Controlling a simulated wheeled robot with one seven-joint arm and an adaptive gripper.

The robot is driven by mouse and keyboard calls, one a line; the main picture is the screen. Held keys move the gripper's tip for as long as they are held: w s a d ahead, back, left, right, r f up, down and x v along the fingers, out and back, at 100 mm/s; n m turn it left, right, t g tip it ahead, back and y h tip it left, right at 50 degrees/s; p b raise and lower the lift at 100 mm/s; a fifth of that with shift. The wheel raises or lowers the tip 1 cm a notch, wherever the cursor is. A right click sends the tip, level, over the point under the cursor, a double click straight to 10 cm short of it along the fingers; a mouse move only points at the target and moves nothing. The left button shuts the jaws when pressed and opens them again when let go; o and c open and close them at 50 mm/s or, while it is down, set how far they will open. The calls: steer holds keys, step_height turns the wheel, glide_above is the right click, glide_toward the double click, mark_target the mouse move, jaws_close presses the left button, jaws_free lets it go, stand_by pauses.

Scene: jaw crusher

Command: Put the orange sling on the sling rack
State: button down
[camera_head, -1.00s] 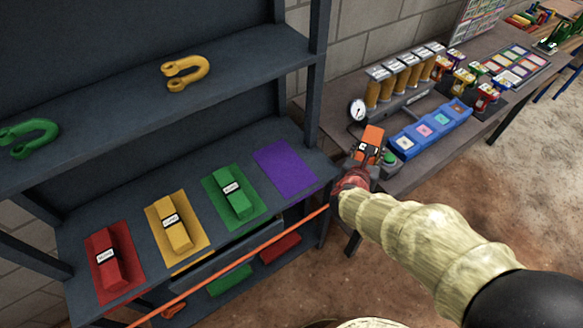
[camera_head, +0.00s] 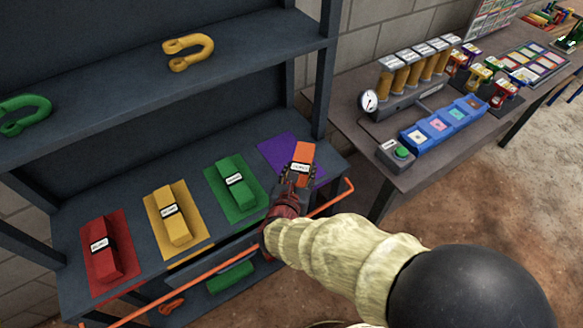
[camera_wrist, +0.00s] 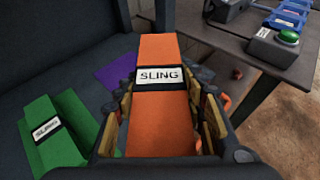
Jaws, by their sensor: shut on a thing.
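The orange sling (camera_head: 304,158), with a white SLING label, is held in my gripper (camera_head: 294,180). The wrist view shows the orange sling (camera_wrist: 165,95) between the two fingers of my gripper (camera_wrist: 165,120), which are shut on it. In the head view it is over the right part of the purple mat (camera_head: 275,148) on the sling rack shelf (camera_head: 135,193). I cannot tell whether it touches the mat. The wrist view shows part of the purple mat (camera_wrist: 118,72) left of the sling. The rest of it is hidden.
Red (camera_head: 104,247), yellow (camera_head: 173,215) and green slings (camera_head: 234,183) lie on matching mats to the left. An orange rail (camera_head: 225,262) runs along the rack's front. A rack post (camera_head: 325,70) and a workbench (camera_head: 410,165) stand to the right.

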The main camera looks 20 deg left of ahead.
steer(key=w+a+f+b, duration=0.1)
steer(key=w+f, duration=0.1)
steer(key=w+a+f+b, duration=0.1)
steer(key=w+a+f, duration=0.1)
steer(key=w, duration=0.1)
steer(key=w+a+f+b, duration=0.1)
steer(key=w+f, duration=0.1)
steer(key=shift+w+a+f, duration=0.15)
steer(key=shift+f, duration=0.15)
steer(key=shift+w+a+f+b, duration=0.2)
steer(key=shift+w+f+b, duration=0.2)
steer(key=shift+f, duration=0.1)
steer(key=shift+w+a+f+b, duration=0.15)
steer(key=shift+f+b, duration=0.7)
steer(key=shift+f, duration=0.85)
steer(key=shift+f, duration=0.2)
steer(key=c, duration=1.2)
jaws_free()
steer(key=shift+o, duration=0.6)
steer(key=shift+r, duration=0.1)
